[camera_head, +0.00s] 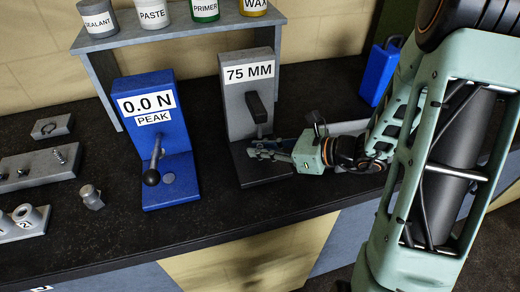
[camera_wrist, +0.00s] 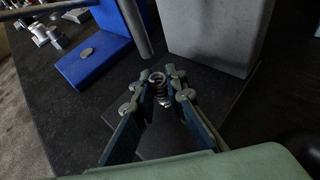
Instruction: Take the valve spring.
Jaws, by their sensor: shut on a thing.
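The valve spring (camera_wrist: 159,84) is a small metal coil. It stands roughly upright between my fingertips in the wrist view. My gripper (camera_wrist: 161,90) is shut on it from both sides, and its lower part is partly hidden by the fingers. In the head view my gripper (camera_head: 254,150) reaches in from the right, over the dark base of the grey 75 MM device (camera_head: 234,102). The spring is too small to make out there. I cannot tell whether it touches the base.
The grey device's dark handle (camera_head: 256,108) hangs just above my fingers. A blue 0.0 N tester (camera_head: 150,105) with a lever stands to the left. A grey shelf (camera_head: 180,34) with cans is behind. Small parts on grey blocks (camera_head: 40,166) lie far left. The front bench strip is clear.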

